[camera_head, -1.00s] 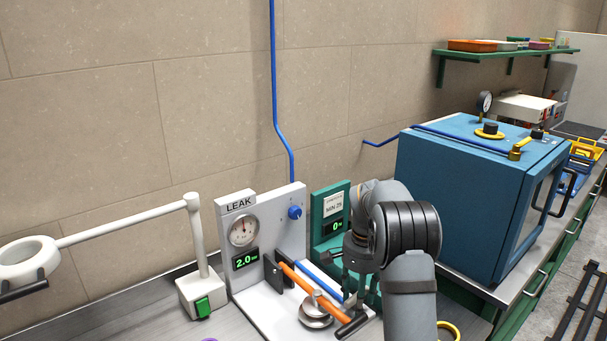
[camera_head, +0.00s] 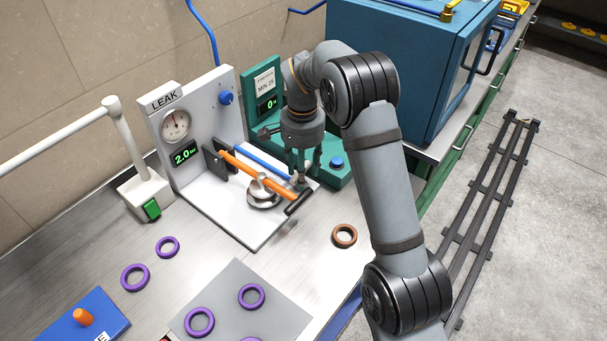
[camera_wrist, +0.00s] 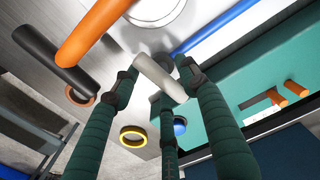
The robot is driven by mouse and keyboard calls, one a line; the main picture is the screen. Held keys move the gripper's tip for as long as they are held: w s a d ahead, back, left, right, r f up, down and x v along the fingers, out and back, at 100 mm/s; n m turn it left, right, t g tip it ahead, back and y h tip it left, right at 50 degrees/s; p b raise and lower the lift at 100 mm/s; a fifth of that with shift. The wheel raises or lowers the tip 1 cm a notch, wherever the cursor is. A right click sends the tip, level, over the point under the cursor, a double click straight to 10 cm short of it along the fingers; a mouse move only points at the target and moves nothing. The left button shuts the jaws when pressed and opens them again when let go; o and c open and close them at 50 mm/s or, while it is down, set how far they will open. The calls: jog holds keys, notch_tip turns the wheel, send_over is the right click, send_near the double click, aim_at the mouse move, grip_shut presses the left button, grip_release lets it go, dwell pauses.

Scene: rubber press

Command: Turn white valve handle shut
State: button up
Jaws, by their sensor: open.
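The leak test stand (camera_head: 207,120) is white with a dial, a 2.0 readout and a blue knob. My gripper (camera_head: 303,172) points down over the right end of its base. In the wrist view, a short white cylindrical handle (camera_wrist: 160,77), likely the valve handle, lies between the fingers of my open gripper (camera_wrist: 156,84). I cannot tell whether the fingers touch it. An orange lever (camera_head: 258,174) with a black crossbar (camera_head: 299,202) reaches over a round metal piece (camera_head: 262,198) beside my gripper. In the head view, my fingers mostly hide the white handle.
A blue rod (camera_head: 262,161) runs behind the orange lever. A green tester (camera_head: 262,97) with a blue button (camera_head: 337,162) stands close to the right. A brown ring (camera_head: 344,235) and purple rings (camera_head: 135,277) lie in front. A blue cabinet (camera_head: 400,75) stands behind my arm.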

jog(key=shift+f, duration=0.7)
jog(key=c, duration=0.3)
jog(key=c, duration=0.8)
